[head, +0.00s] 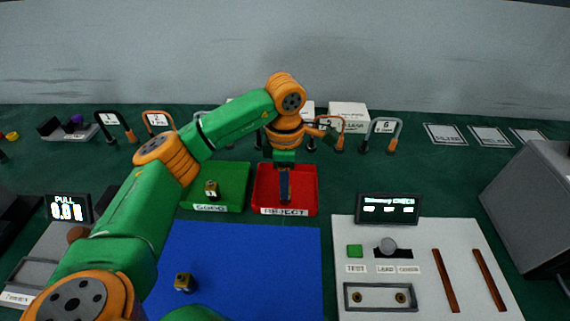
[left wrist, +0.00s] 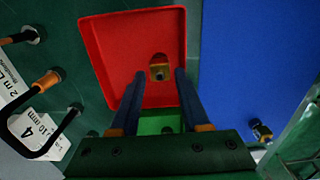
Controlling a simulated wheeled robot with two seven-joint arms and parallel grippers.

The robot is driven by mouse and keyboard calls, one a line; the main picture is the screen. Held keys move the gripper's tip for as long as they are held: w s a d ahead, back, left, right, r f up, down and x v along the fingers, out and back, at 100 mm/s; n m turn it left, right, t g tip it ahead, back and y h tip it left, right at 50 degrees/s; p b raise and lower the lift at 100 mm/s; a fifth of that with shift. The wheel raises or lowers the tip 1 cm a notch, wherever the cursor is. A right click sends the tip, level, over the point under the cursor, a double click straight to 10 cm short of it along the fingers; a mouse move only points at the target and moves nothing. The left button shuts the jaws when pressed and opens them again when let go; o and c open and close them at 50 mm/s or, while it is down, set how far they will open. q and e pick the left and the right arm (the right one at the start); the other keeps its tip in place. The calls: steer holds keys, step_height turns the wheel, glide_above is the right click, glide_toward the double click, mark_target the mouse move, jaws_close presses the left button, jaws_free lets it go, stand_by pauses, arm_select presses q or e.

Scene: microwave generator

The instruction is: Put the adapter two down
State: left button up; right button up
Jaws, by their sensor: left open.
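My left gripper (head: 285,186) points down over the red REJECT tray (head: 305,186). In the left wrist view its two blue fingers (left wrist: 159,74) are apart. A small brass and black adapter (left wrist: 159,67) shows between the fingertips, inside the red tray (left wrist: 105,40), with a gap on both sides. Its number is not readable, and the arm hides it in the head view. A second adapter (head: 211,191), marked 1, stands in the green GOOD tray (head: 235,174). A third adapter (head: 183,282) is on the blue mat (head: 255,270). My right gripper is out of view.
A test panel (head: 430,235) with a lever and slots stands right of the mat, with a dark display (head: 388,208) behind it. Numbered cable loops (head: 383,130) line the back. A pull gauge (head: 68,208) stands at left and a grey box (head: 535,200) at right.

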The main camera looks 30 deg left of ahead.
arm_select(q)
step_height(320, 180, up, 9)
steer(key=shift+p, duration=0.4)
